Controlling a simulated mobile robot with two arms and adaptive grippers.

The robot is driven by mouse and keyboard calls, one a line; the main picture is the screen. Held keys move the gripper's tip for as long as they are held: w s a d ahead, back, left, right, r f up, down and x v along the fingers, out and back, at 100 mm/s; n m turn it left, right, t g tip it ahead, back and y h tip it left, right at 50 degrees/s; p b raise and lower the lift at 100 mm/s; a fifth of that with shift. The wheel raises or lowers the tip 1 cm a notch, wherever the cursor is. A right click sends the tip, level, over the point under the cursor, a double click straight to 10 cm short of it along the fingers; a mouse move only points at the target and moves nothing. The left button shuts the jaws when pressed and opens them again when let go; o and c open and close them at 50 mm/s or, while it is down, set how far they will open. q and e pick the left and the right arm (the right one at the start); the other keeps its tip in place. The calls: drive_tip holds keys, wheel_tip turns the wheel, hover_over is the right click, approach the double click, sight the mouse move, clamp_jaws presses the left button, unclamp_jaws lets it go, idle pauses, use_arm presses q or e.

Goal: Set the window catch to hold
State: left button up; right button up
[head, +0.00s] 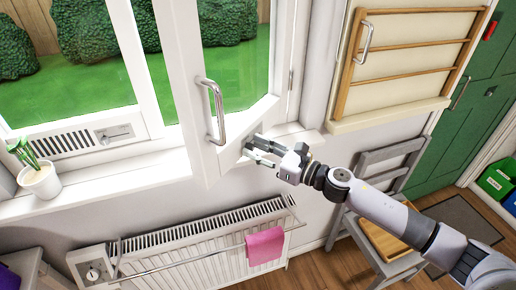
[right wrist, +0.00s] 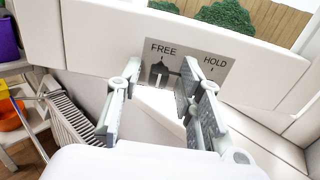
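The window sash (head: 212,160) stands swung open into the room, with a chrome handle (head: 214,108) on its stile. In the right wrist view, a grey catch plate (right wrist: 185,62) on the sash's bottom rail is marked FREE on the left and HOLD on the right. A small dark catch lever (right wrist: 159,70) sits below the FREE mark. My right gripper (head: 256,150) is at the lower corner of the sash. In the right wrist view its fingers (right wrist: 160,84) are apart, with the lever between them; I cannot tell whether they touch it. My left gripper is not in view.
A potted plant (head: 40,178) stands on the sill at left. A radiator (head: 185,245) with a pink cloth (head: 265,246) on its rail is below. A wooden rack (head: 410,60) hangs on the right wall, above a grey chair (head: 385,235).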

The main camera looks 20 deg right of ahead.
clamp_jaws()
idle(0.6)
